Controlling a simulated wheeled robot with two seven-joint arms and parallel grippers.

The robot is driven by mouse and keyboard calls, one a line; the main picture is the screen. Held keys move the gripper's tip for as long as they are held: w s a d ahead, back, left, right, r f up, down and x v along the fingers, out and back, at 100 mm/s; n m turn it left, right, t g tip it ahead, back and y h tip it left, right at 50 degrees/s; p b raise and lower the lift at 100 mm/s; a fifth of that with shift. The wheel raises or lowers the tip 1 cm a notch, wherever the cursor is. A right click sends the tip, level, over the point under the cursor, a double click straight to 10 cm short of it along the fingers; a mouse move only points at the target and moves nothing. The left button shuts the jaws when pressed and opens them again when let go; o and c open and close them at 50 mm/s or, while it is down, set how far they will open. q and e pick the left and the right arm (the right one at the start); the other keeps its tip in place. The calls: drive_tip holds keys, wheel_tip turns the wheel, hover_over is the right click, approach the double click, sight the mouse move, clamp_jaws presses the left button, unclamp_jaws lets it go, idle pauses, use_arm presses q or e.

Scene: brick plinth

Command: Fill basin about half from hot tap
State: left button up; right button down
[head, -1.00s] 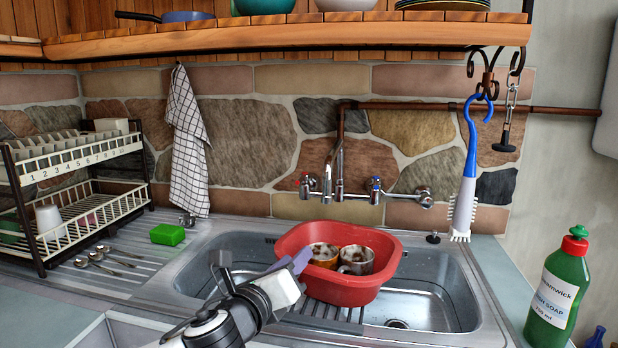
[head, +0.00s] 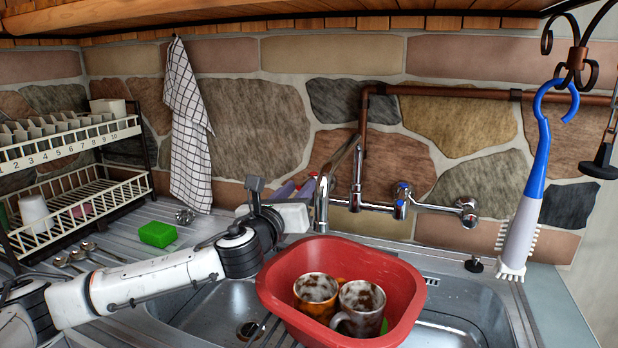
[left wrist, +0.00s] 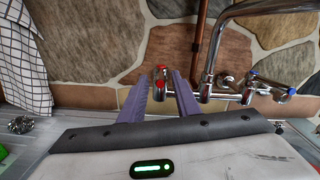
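The red basin (head: 405,335) sits over the middle of the sink, in front of the taps, with two stained mugs in it; I see no water in it. The red-marked hot tap (left wrist: 160,78) is on the wall at the left of the mixer. The curved metal spout (head: 321,205) comes down behind the basin's back rim. My left gripper (head: 296,188) reaches behind the basin to the hot tap. In the left wrist view its purple fingers (left wrist: 161,90) are apart, one on each side of the red-marked tap; contact is unclear. My right gripper is out of view.
The blue-marked tap (head: 401,197) is to the right of the spout. A dish rack (head: 75,190), green sponge (head: 157,234) and spoons are on the left. A checked towel (head: 188,125) hangs on the wall. A blue-and-white brush (head: 530,200) hangs at the right.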

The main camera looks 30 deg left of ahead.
sight(310, 176)
use_arm(q)
drive_tip(key=x, duration=0.5)
drive_tip(key=shift+w+f, duration=0.1)
drive_tip(key=shift+w, duration=0.25)
drive_tip(key=shift+c, duration=0.4)
drive_tip(key=shift+s, duration=0.1)
clamp_jaws()
